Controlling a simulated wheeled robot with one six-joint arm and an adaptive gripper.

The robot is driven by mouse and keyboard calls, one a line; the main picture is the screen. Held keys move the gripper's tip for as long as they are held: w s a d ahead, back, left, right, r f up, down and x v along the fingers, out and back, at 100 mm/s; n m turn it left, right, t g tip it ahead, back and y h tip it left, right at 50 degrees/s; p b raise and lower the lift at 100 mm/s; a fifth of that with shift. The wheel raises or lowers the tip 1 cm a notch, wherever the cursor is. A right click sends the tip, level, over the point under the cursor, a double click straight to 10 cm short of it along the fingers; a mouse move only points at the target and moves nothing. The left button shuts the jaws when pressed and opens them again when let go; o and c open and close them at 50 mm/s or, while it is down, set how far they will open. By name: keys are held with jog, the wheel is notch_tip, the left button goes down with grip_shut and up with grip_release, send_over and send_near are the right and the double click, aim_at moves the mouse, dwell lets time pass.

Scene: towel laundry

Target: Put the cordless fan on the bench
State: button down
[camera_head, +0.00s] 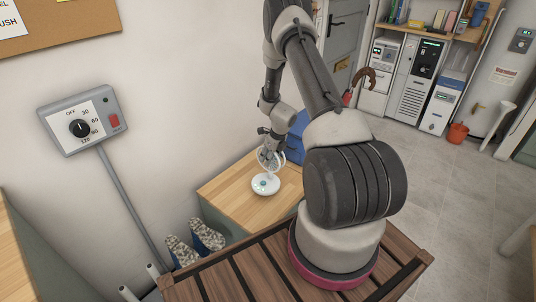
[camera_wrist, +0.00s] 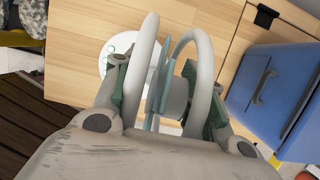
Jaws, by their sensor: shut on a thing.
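The cordless fan (camera_head: 266,184) is white with a round base and a ring-shaped head. It stands upright at or just above the wooden bench top (camera_head: 235,188) in the head view; I cannot tell whether the base touches the wood. My gripper (camera_head: 268,150) is at the fan's head from above. In the wrist view the fan's pale ring (camera_wrist: 141,65) and grey hub sit between my gripper's fingers (camera_wrist: 160,100), which are shut on it. The white base (camera_wrist: 118,48) shows beyond, over the bench (camera_wrist: 75,60). The fingers partly hide the fan.
A wall timer panel (camera_head: 82,120) is at left. Patterned shoes or bags (camera_head: 207,238) sit below the bench's near side. Floor at right is mostly clear.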

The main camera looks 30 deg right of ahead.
aim_at(266, 168)
jog(key=shift+f, duration=1.8)
jog(key=c, duration=0.9)
grip_release()
jog(key=shift+f, duration=0.15)
jog(key=shift+o, duration=0.2)
